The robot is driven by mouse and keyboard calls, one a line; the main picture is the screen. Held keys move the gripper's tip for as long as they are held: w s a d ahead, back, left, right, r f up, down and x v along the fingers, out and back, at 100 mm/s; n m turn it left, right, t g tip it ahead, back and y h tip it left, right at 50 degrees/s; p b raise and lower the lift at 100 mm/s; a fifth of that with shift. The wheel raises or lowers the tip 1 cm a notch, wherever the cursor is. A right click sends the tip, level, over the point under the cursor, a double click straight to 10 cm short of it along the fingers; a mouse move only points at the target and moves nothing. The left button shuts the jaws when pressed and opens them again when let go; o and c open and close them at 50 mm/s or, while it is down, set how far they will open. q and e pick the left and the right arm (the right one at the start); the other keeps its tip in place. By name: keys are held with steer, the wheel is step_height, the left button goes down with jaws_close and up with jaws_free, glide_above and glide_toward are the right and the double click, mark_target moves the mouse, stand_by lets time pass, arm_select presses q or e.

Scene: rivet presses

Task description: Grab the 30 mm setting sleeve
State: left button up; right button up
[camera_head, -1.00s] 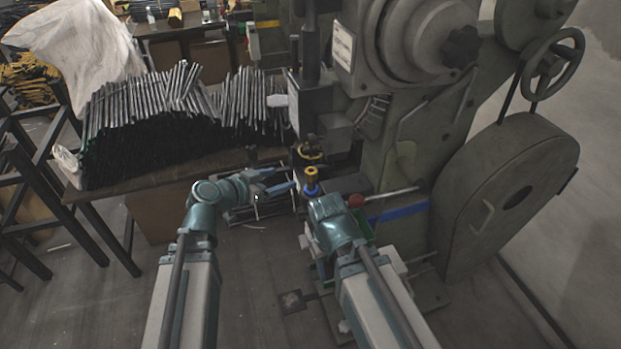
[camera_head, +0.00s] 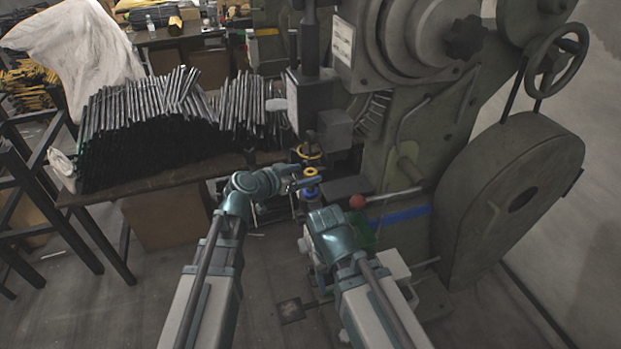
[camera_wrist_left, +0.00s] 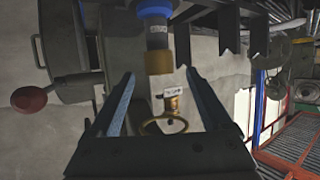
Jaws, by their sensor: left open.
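My left gripper (camera_head: 297,183) is open, and its two blue fingers spread wide in the left wrist view (camera_wrist_left: 160,76). A blue piece with a yellow-brass ring end (camera_head: 310,173) stands just beyond the fingertips in the head view. A blue cylinder with a brass end (camera_wrist_left: 157,40) shows at the top of the wrist view, in line with the gap. A small brass piece with a white label (camera_wrist_left: 173,104) and a brass ring (camera_wrist_left: 153,126) show lower between the fingers. The label is too small to read, so I cannot tell which is the 30 mm sleeve. My right gripper's fingers are hidden.
The green press (camera_head: 400,150) with its flywheel guard (camera_head: 500,200) fills the right. A yellow ring (camera_head: 308,152) sits under the press head. A red knob (camera_head: 357,202) on a lever is close to the right arm. A table (camera_head: 160,180) holds stacked dark rods (camera_head: 150,125).

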arm_select(q)
steer(key=x, duration=0.3)
steer(key=shift+s+b, duration=0.1)
steer(key=shift+b, duration=0.2)
steer(key=shift+a, duration=0.1)
steer(key=shift+s, duration=0.1)
steer(key=shift+c, duration=0.3)
jaws_close()
